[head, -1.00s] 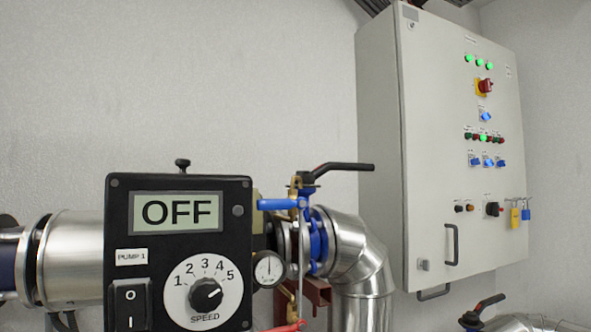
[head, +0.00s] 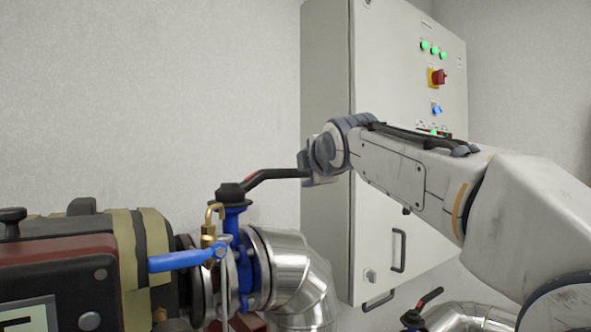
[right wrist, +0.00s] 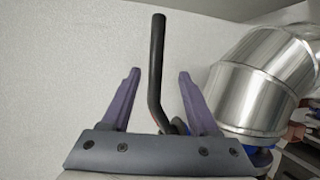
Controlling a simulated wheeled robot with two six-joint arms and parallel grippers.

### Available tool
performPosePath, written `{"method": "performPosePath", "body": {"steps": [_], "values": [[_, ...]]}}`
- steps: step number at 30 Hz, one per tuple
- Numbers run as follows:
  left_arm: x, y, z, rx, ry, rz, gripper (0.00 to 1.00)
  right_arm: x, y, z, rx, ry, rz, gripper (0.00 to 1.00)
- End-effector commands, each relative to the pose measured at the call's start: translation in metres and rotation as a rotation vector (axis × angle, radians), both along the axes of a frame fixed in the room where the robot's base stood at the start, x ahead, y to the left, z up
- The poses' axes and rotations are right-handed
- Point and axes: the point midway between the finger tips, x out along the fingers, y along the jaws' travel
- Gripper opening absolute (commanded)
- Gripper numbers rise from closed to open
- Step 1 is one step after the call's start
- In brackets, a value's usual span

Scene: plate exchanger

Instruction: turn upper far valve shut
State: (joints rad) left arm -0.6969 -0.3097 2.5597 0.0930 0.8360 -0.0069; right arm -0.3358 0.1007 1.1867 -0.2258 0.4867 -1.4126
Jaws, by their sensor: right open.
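The valve with the black lever (head: 277,174) stands on a blue body (head: 234,222) beside the silver pipe elbow. Its lever reaches right and slightly up, with some red near the bend. My right gripper (head: 313,168) is at the lever's free end, in front of the cabinet edge. In the right wrist view its two purple fingers (right wrist: 159,73) are open, one on each side of the black lever (right wrist: 156,70). I see a gap on both sides of the lever there. My left gripper is in neither view.
A blue lever (head: 180,261) and a brass fitting (head: 208,228) sit just left of the valve. The silver elbow (head: 295,262) is below right. A grey control cabinet (head: 325,90) stands behind my right arm. Another dark lever (head: 424,301) shows low at right.

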Motion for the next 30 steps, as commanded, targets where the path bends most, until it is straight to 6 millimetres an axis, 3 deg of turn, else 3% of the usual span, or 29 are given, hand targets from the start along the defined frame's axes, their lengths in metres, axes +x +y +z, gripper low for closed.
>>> {"method": "performPosePath", "body": {"steps": [4,18,30], "values": [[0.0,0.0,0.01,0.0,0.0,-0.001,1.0,0.014,0.003,0.006,-0.015,-0.015,0.002,0.61],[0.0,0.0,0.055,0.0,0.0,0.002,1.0,0.09,0.022,-0.009,-0.012,-0.012,0.003,0.61],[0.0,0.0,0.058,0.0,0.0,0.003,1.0,0.1,0.023,-0.014,-0.011,-0.014,0.002,0.61]]}}
